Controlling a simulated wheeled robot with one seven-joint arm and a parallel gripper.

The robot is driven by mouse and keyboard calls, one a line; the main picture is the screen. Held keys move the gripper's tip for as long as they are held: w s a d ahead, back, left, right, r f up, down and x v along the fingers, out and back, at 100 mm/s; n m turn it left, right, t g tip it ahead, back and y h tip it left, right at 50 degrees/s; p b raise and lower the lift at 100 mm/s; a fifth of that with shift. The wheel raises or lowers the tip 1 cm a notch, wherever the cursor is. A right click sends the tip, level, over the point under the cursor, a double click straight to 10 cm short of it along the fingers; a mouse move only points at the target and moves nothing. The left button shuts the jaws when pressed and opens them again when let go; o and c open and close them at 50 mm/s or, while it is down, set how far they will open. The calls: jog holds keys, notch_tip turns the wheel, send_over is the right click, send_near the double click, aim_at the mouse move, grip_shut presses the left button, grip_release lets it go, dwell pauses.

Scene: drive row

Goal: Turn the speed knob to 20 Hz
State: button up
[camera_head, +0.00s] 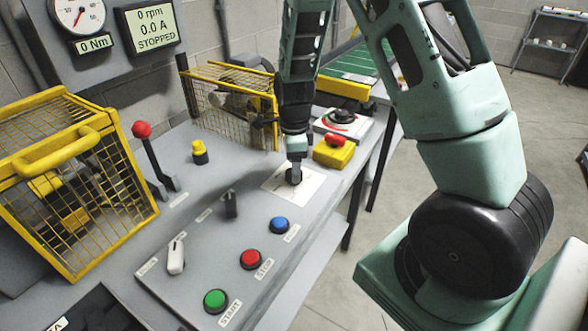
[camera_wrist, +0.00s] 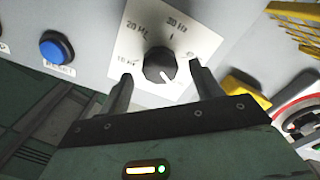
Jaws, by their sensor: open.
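The speed knob (camera_wrist: 158,66) is black and round with a pale pointer mark, in the middle of a white dial plate (camera_wrist: 207,42). In the wrist view the plate reads 20 Hz at upper left and 30 Hz at top; other labels are partly hidden. The pale mark sits at the knob's lower right, away from the 20 Hz label. My gripper (camera_wrist: 160,88) is open, with one finger on each side of the knob in the picture; I cannot tell whether they touch it. In the head view my gripper (camera_head: 294,172) points down over the plate (camera_head: 311,187) and partly hides the knob.
The panel also bears a blue button (camera_head: 279,224), a red stop button (camera_head: 251,259), a green start button (camera_head: 215,300) and a white switch (camera_head: 176,257). A yellow box with a red button (camera_head: 335,152) stands just right of the plate. The display (camera_head: 152,28) reads 0 rpm, STOPPED.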

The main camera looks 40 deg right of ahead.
jog(key=shift+f, duration=0.95)
jog(key=c, duration=1)
